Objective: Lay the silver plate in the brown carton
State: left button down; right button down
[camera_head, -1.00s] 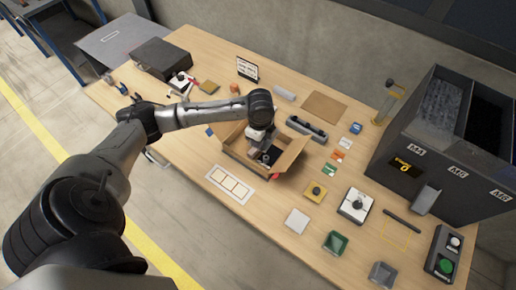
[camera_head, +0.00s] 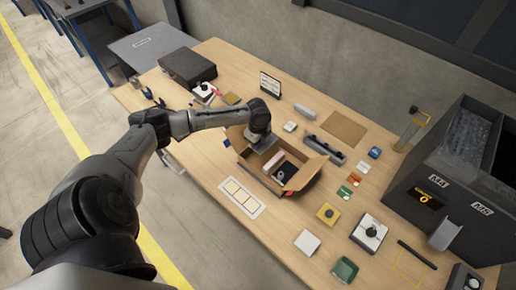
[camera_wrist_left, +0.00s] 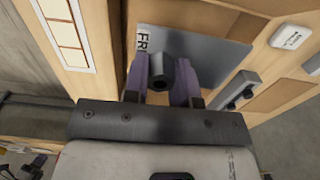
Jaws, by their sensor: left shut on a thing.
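The brown carton (camera_head: 303,178) stands open on the table, its flaps spread. It holds a white cylinder (camera_head: 273,161) and a dark item (camera_head: 286,172). My left gripper (camera_head: 262,142) is over the carton's back left part. In the left wrist view its fingers (camera_wrist_left: 160,84) are shut around a dark round knob (camera_wrist_left: 161,70). A flat silver plate (camera_wrist_left: 212,52) lies behind the knob and covers much of the carton in that view. The gap between plate and carton cannot be told. My right gripper is not in view.
A white card with framed squares (camera_head: 241,197) lies left of the carton. A dark feeder stands at right.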

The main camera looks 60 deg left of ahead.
pick_arm(q)
jog(key=shift+f, duration=2)
jog(key=shift+f, duration=0.1)
jog(key=shift+f, duration=0.35)
jog(key=shift+f, duration=0.15)
jog(key=c, duration=0.9)
grip_release()
